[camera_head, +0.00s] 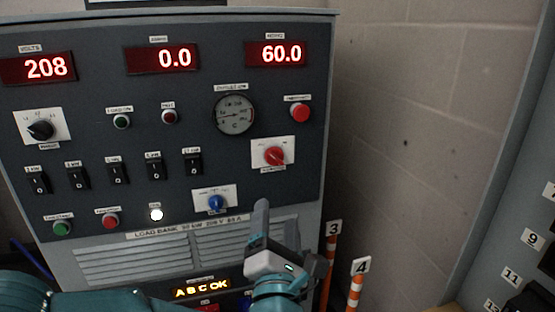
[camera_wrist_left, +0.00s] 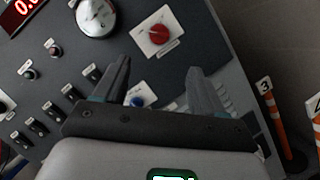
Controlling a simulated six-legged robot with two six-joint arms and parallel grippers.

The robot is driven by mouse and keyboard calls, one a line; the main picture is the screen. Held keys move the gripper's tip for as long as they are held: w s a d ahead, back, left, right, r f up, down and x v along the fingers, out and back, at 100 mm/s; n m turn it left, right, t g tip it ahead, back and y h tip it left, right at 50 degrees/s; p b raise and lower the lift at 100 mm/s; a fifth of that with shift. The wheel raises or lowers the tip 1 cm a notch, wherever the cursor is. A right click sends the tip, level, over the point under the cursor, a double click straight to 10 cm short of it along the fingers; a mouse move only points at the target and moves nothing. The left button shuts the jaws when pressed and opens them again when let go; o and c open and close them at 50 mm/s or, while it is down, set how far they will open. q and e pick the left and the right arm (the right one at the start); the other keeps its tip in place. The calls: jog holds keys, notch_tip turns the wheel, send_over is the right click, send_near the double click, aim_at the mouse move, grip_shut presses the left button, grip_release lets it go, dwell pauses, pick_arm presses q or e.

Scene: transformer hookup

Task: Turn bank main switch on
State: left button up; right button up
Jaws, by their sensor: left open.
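The load bank panel (camera_head: 180,95) fills the left and middle of the head view. A red rotary switch (camera_head: 275,156) on a white plate sits at its right side; its label is too small to read. It also shows in the left wrist view (camera_wrist_left: 159,35), beyond my fingertips. My left gripper (camera_head: 276,213) is open and empty, below the red switch and apart from it. In the left wrist view its two fingers (camera_wrist_left: 158,68) stand wide apart. A blue knob (camera_head: 216,203) sits left of the gripper. My right gripper is not in view.
Displays (camera_head: 162,59) read 208, 0.0 and 60.0. A red round button (camera_head: 300,112) is above the red switch. Several black rocker switches (camera_head: 117,173) are to the left. A white lamp (camera_head: 156,215) is lit. Orange-striped posts (camera_head: 328,262) stand right of the cabinet.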

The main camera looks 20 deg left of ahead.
aim_at(277, 160)
pick_arm(q)
jog(key=p+x, duration=0.1)
jog(key=x, duration=1.5)
jog(key=c, duration=1)
